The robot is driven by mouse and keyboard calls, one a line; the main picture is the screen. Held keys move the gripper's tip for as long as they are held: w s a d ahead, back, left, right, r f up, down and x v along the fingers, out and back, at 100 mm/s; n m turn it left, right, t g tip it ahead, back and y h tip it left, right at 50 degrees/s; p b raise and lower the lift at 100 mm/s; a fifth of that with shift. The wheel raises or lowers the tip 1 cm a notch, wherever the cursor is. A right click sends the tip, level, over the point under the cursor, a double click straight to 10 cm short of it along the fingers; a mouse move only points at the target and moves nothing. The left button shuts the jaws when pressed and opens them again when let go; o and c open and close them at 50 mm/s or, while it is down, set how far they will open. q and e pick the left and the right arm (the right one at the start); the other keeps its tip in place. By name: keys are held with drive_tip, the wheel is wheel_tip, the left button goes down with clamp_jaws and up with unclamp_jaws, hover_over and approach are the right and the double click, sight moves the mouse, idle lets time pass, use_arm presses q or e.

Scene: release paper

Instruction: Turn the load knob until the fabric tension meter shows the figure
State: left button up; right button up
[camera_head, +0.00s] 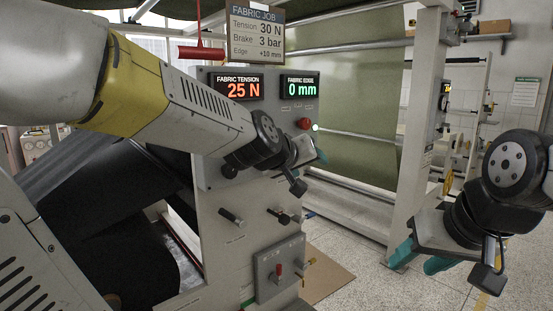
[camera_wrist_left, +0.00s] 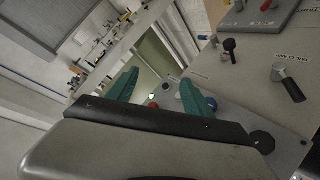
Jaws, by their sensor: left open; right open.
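The fabric tension meter (camera_head: 237,86) reads 25 N in red on the grey panel. The job sign (camera_head: 257,32) gives tension 30 N. A black round knob (camera_head: 229,171) shows below my left arm, and it also shows in the left wrist view (camera_wrist_left: 262,141). I cannot read which control is the load knob. My left gripper (camera_head: 319,155) is in front of the panel's right side, mostly hidden by its own wrist. In the left wrist view its teal fingers (camera_wrist_left: 160,97) are apart and empty. My right gripper (camera_head: 420,259) is open and empty at the right, away from the panel.
The fabric edge meter (camera_head: 300,86) reads 0 mm. A red button (camera_head: 304,123) and a lit lamp (camera_head: 315,127) sit below it. Lower down are two stubby handles (camera_head: 231,217) (camera_head: 281,215) and a small lever box (camera_head: 279,267). A white machine post (camera_head: 409,140) stands to the right.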

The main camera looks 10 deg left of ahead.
use_arm(q)
drive_tip(key=w+a+r+n+t+y, duration=0.15)
drive_tip(key=w+n+t+y, duration=0.25)
drive_tip(key=w+n+y, duration=0.65)
drive_tip(key=s+a+f+n+g+y, duration=0.1)
drive_tip(key=a+f+n+g+y, duration=0.45)
drive_tip(key=f+y, duration=0.2)
drive_tip(key=x, duration=0.7)
drive_tip(key=shift+w+a+r, duration=0.1)
drive_tip(key=shift+a+r, duration=0.1)
drive_tip(key=shift+r, duration=0.2)
